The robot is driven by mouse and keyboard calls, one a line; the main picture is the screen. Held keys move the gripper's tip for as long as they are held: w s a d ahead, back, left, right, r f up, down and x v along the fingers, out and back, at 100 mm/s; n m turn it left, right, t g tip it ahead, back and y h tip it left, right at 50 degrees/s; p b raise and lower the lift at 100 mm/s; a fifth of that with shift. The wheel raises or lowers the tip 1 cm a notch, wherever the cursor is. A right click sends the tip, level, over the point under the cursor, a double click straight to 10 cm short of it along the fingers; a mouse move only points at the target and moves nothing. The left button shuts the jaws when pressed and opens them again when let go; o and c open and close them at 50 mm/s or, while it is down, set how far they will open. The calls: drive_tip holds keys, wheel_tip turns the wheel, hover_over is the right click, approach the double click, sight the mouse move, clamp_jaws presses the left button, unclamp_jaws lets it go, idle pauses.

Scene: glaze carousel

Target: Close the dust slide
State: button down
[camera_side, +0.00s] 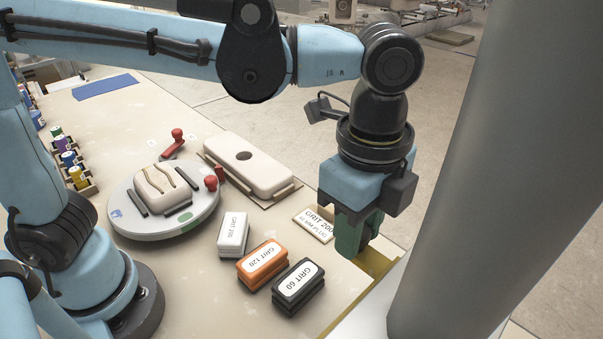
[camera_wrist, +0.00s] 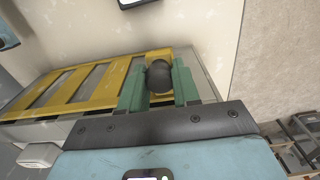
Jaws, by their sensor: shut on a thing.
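The dust slide (camera_wrist: 98,82) is a yellow slotted plate in a grey frame along the table edge. Pale grey gaps show between its bars in the wrist view. In the side view only a yellow piece (camera_side: 377,264) shows, just below my gripper (camera_side: 354,242). A dark rounded knob (camera_wrist: 159,75) stands at the right end of the slide. My gripper (camera_wrist: 160,86) is shut on the knob, with one green finger on each side. The fingers and the arm hide the knob in the side view.
A "GRIT 200" card (camera_side: 315,226) lies close left of my gripper. White (camera_side: 233,234), orange (camera_side: 262,266) and black (camera_side: 298,288) grit blocks stand nearby. A round turntable (camera_side: 135,222) is farther left. A large grey column (camera_side: 460,190) rises close on the right.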

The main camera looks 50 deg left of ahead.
drive_tip(key=shift+s, duration=0.45)
drive_tip(key=c, duration=0.8)
unclamp_jaws()
drive_tip(key=shift+w+r, duration=0.1)
drive_tip(key=shift+r, duration=0.4)
wheel_tip(320, 180, up, 11)
